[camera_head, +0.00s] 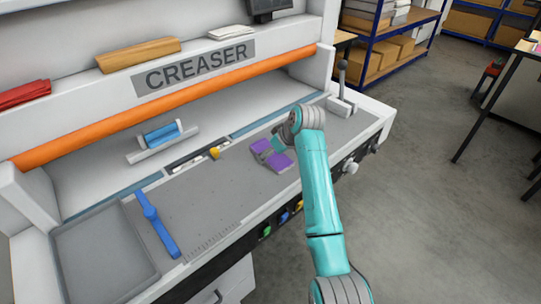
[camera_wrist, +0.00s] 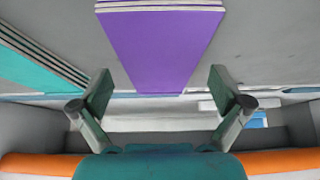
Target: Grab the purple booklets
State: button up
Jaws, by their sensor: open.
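The purple booklets (camera_head: 277,161) lie on the grey bed of the creaser, below the end of my arm. In the wrist view they are a flat stack (camera_wrist: 160,45) with several edges showing at the top. My gripper (camera_wrist: 160,74) is open, with one finger on each side of the near end of the stack. It holds nothing. I cannot tell whether the fingers are level with the stack or above it. In the head view my gripper (camera_head: 276,145) partly covers the booklets.
A teal stack of booklets (camera_wrist: 35,60) lies left of the purple one in the wrist view. A blue-handled tool (camera_head: 155,223), a grey tray (camera_head: 103,260) and a yellow item (camera_head: 215,153) are on the bed. An orange bar (camera_head: 170,108) runs along the back.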

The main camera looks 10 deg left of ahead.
jog(key=shift+f, duration=0.1)
jog(key=c, duration=1.2)
jog(key=shift+c, duration=0.5)
